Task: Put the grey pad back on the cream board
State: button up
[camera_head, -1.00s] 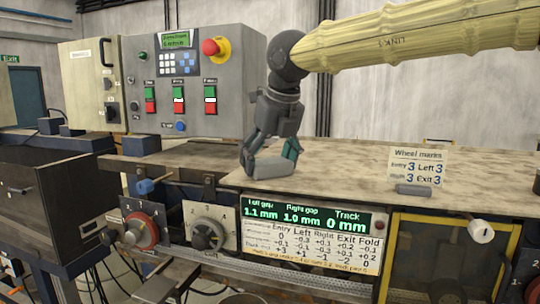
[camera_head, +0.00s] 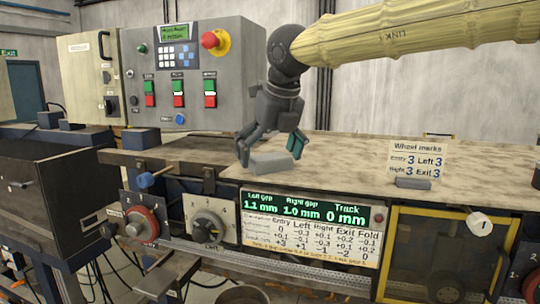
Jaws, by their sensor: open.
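The grey pad (camera_head: 273,164) is a small flat block lying on the cream board (camera_head: 345,165), the pale mottled worktop, near its front left part. My gripper (camera_head: 269,150) is open just above the pad, pointing down. One finger is at the pad's left end and the other, with a teal face, is over its right end. The fingers look clear of the pad, though the left fingertip overlaps its edge in the picture.
A wheel marks card (camera_head: 417,160) stands on the worktop to the right, with a small grey block (camera_head: 413,184) before it. A control box (camera_head: 190,80) stands behind at the left. A gap display (camera_head: 310,215) and knobs (camera_head: 207,227) line the front below. The worktop between pad and card is clear.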

jog(key=b+v, duration=0.2)
jog(key=v, duration=1)
jog(key=shift+b, duration=0.4)
dwell(0.7)
